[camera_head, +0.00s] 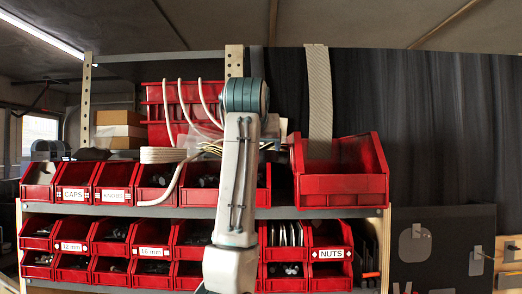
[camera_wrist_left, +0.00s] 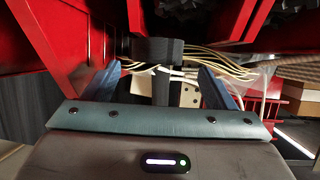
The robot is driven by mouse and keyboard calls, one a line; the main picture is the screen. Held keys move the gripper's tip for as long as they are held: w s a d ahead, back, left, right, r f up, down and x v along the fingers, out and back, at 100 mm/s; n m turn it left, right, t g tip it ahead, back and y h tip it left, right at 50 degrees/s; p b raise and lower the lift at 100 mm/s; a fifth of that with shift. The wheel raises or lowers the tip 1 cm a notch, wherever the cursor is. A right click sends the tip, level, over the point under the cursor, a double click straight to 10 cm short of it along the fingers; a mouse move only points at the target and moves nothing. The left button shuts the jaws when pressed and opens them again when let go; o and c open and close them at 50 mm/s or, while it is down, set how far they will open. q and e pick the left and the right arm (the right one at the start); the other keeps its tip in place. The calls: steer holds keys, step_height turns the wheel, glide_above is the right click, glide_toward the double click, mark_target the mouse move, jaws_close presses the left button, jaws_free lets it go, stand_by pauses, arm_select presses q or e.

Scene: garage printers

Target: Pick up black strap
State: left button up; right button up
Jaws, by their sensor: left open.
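A black strap (camera_wrist_left: 158,49) shows in the left wrist view, with a wider dark part at the top and a narrower dark strip running down between my fingers. My left gripper (camera_wrist_left: 158,80) is open, with one blue finger on each side of the narrow strip. I cannot tell whether either finger touches it. In the head view my arm rises in front of the shelf and hides its own gripper. I cannot make out the strap there. My right gripper is in neither view.
A large red bin (camera_head: 342,190) stands on the upper shelf right of my arm. Red bin walls (camera_wrist_left: 70,30) and pale cables (camera_wrist_left: 215,62) lie close around the left gripper. A coiled white cable (camera_head: 163,155) rests on bins at left. Rows of small red bins fill the lower shelves.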

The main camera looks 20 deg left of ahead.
arm_select(q)
steer(key=p+x, duration=0.4)
steer(key=shift+w+a, duration=0.1)
steer(key=shift+w, duration=0.1)
steer(key=shift+w+f, duration=0.3)
steer(key=shift+w, duration=0.25)
steer(key=shift+w+a+f, duration=0.15)
steer(key=shift+a+f, duration=0.05)
steer(key=shift+a, duration=0.05)
steer(key=shift+d+r, duration=0.1)
steer(key=shift+d, duration=0.05)
steer(key=c, duration=1.1)
